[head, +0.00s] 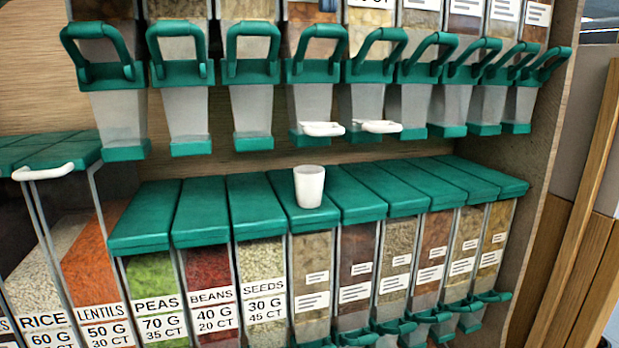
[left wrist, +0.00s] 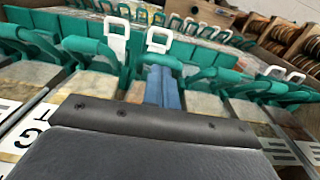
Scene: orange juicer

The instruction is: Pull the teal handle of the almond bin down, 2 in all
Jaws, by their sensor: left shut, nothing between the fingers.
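Rows of clear bins with teal handles fill the head view; no legible label there reads almond, so I cannot tell which is the almond bin. Upper-row teal handles (head: 318,52) stand as raised loops. Lower-row teal handles (head: 395,325) sit at the fronts of the bins at the bottom right. In the left wrist view, my left gripper (left wrist: 162,85) shows as blue fingers beyond a dark grey body, shut and empty. Its tips are close to a teal handle (left wrist: 160,61); I cannot tell if they touch. My right gripper is not in view.
A white cup (head: 309,186) stands on the teal lids of the lower row. White loops (head: 323,129) stick out below the upper bins. Bins marked PEAS, BEANS and SEEDS (head: 265,298) stand at the lower left. A wooden side panel (head: 548,190) closes the right.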

